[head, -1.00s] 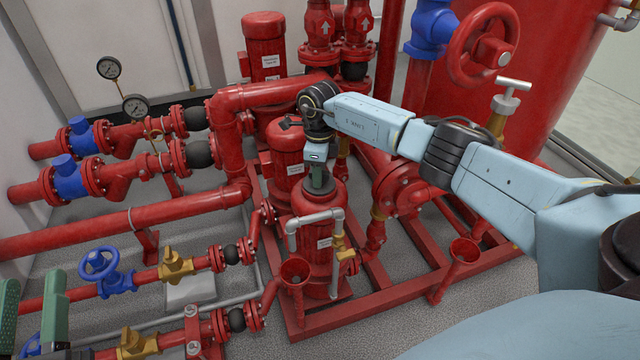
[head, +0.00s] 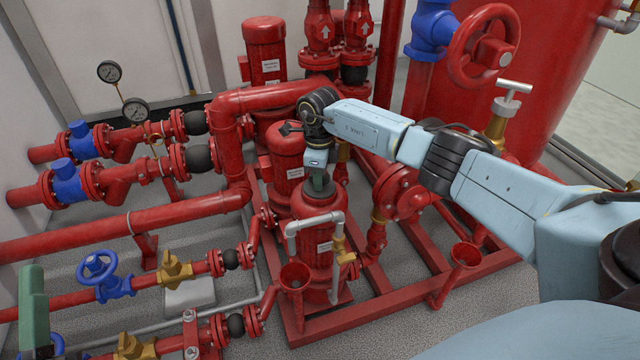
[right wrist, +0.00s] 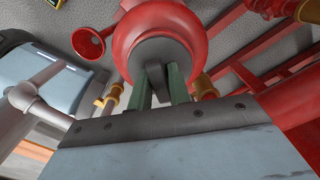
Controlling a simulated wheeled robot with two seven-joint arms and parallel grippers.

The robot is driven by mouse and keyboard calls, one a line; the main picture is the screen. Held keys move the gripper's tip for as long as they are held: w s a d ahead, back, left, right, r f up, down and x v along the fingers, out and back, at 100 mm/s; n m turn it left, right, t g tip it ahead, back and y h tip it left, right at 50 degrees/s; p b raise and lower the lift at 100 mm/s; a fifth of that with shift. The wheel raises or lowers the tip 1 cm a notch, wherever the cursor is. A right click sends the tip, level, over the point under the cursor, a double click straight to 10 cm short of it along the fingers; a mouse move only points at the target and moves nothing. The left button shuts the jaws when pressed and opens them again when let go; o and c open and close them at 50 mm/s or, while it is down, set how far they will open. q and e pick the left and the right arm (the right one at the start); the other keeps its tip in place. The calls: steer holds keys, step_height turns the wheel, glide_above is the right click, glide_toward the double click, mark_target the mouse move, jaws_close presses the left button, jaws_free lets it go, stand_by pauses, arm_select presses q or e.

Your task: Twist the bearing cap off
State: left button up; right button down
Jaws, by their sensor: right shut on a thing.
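The bearing cap is a grey disc with a raised bar (right wrist: 157,80) on top of a red pump (right wrist: 188,25), seen from above in the right wrist view. The two green fingers of my right gripper (right wrist: 160,88) are shut on this bar, one on each side.
A grey pipe (head: 291,233) and brass valve (head: 340,247) stand close against the front pump. Red funnels (head: 465,254) stand low nearby. A second red pump (head: 285,150) is just behind. Red pipes with blue-wheeled valves (head: 97,267) fill the left.

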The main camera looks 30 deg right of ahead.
steer(key=shift+s+f, duration=0.1)
steer(key=shift+f, duration=0.05)
steer(key=shift+n+b, duration=0.4)
steer(key=shift+n, duration=1.3)
steer(key=shift+s+f+n+b, duration=0.1)
steer(key=shift+n+b, duration=0.25)
steer(key=shift+n, duration=0.65)
steer(key=shift+r+p, duration=2.4)
steer(key=shift+r, duration=0.75)
